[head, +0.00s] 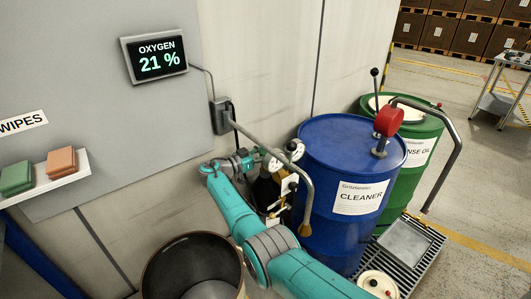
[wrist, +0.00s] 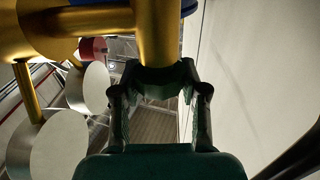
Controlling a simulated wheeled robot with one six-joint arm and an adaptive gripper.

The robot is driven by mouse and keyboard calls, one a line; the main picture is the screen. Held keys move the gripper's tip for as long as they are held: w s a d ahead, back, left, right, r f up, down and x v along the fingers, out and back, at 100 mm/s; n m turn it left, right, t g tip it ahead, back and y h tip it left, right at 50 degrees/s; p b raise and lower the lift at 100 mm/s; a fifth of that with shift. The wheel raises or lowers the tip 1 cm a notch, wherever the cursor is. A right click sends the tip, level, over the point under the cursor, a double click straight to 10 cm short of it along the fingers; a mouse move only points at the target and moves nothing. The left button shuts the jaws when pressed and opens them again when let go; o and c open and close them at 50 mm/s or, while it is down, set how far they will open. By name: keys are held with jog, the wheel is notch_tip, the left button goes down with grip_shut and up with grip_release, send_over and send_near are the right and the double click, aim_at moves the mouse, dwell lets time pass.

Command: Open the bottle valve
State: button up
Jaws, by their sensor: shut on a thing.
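The bottle (head: 267,190) is dark and stands against the wall, left of the blue drum, partly hidden by my arm. Its brass valve (wrist: 158,45) fills the top of the wrist view, with a brass side pipe (wrist: 95,21) running left to two pale round gauges (wrist: 58,148). The gauges (head: 296,150) also show beside the bottle top in the head view. A bit of blue shows at the wrist view's top edge.
A blue CLEANER drum (head: 347,170) with a red pump head (head: 388,121) stands close right of the bottle. A green drum (head: 425,128) is behind it. A bent grey pipe (head: 275,152) passes near the bottle. An open dark barrel (head: 190,262) stands front left. A wall display (head: 156,57) reads OXYGEN 21 %.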

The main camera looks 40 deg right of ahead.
jog(key=shift+a+m+g, duration=0.15)
jog(key=shift+m+g, duration=0.25)
jog(key=shift+g, duration=0.3)
jog(key=o, duration=1.1)
jog(key=shift+o, duration=0.2)
jog(key=a, duration=0.7)
jog(key=shift+w+a, duration=0.2)
jog(key=shift+w, duration=0.15)
